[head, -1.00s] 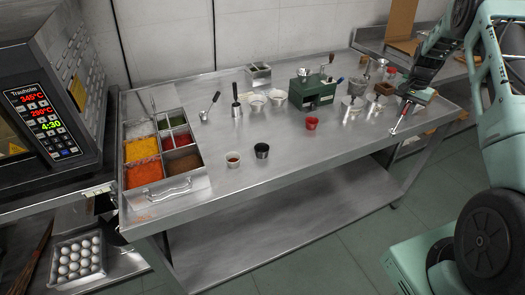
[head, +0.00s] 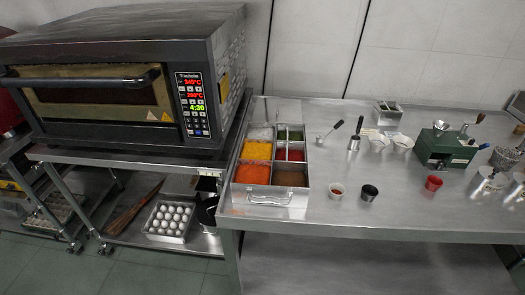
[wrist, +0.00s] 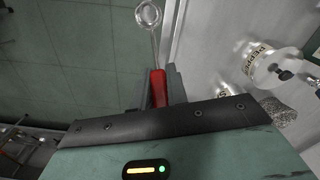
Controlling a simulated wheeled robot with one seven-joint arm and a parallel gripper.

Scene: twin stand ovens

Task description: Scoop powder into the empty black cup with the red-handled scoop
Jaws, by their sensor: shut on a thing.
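My gripper (wrist: 159,78) is shut on the red handle of the scoop (wrist: 158,90) in the wrist view. The scoop's round metal bowl (wrist: 149,15) points away from the jaws, above the floor beside the table edge. My gripper is not in the head view. The black cup (head: 369,193) stands upright near the table's front edge; its inside looks dark. A metal tray (head: 309,192) to its left has compartments of powder: orange (head: 252,174), yellow (head: 257,150), brown (head: 290,177), and red, green and white ones behind.
A white cup with reddish contents (head: 337,191) stands left of the black cup, a red cup (head: 433,183) to its right. A green box (head: 445,147) and metal vessels (head: 484,182) stand further right. An oven (head: 125,85) is at the left.

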